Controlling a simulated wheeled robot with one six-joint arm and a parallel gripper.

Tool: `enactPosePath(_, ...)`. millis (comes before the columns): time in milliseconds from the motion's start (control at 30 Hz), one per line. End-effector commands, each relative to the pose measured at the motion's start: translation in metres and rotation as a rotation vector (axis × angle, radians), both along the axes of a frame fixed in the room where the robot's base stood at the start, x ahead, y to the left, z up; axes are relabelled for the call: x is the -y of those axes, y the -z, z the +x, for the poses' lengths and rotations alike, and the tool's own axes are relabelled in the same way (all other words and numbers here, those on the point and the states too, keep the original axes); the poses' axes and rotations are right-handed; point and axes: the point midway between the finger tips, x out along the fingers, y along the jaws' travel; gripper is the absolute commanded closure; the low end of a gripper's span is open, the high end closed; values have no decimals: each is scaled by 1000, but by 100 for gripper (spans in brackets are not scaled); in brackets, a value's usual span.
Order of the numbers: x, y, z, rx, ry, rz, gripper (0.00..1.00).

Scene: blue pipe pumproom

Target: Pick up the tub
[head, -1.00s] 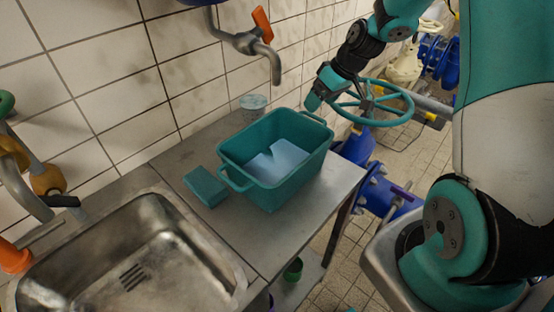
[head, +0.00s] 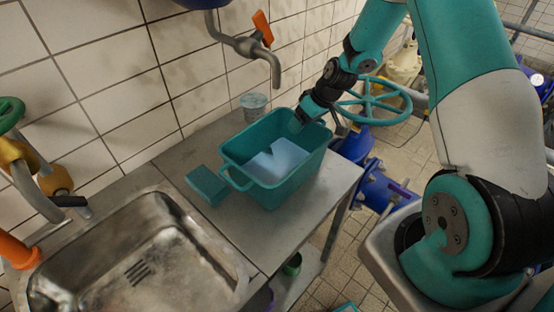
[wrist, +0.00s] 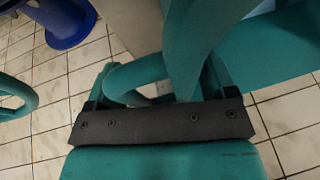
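The tub (head: 268,196) is a teal, open-topped box with a loop handle at each end. It stands upright on the steel table, with pale blue contents inside. My gripper (head: 297,122) is at the tub's far right end, over the rim in the head view. In the wrist view, the tub's handle (wrist: 138,74) and wall (wrist: 181,45) lie close in front of the gripper. The two fingers (wrist: 158,80) stand apart on either side of the handle. The fingertips are partly hidden, and contact with the handle cannot be told.
A teal block (head: 207,186) lies left of the tub, and a clear cup (head: 253,105) stands behind it. A tap (head: 262,48) hangs above. A steel sink (head: 140,262) is at the left. A teal valve wheel (head: 372,102) and blue pipes (head: 384,190) are at the right.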

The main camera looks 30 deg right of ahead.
Motion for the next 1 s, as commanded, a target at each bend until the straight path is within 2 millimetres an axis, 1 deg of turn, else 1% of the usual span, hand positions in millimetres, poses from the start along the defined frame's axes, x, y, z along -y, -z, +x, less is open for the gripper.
enactPosePath(33, 0, 0, 0, 0, 0, 0, 33)
enactPosePath(67, 0, 0, 0, 0, 0, 0, 40)
enactPosePath(100, 0, 0, 0, 0, 0, 0, 49)
enactPosePath(167, 0, 0, 0, 0, 0, 0, 63)
enactPosePath(200, 0, 0, 0, 0, 0, 0, 72)
enactPosePath(267, 0, 0, 0, 0, 0, 0, 86)
enactPosePath(300, 0, 0, 0, 0, 0, 0, 95)
enactPosePath(333, 0, 0, 0, 0, 0, 0, 100)
enactPosePath(633, 0, -3, 1, 1, 0, 2, 100)
enactPosePath(733, 0, -9, 1, 4, -1, 2, 100)
enactPosePath(867, 0, -28, 1, 7, 0, 1, 100)
enactPosePath(1000, 0, -55, 1, 7, 0, 0, 100)
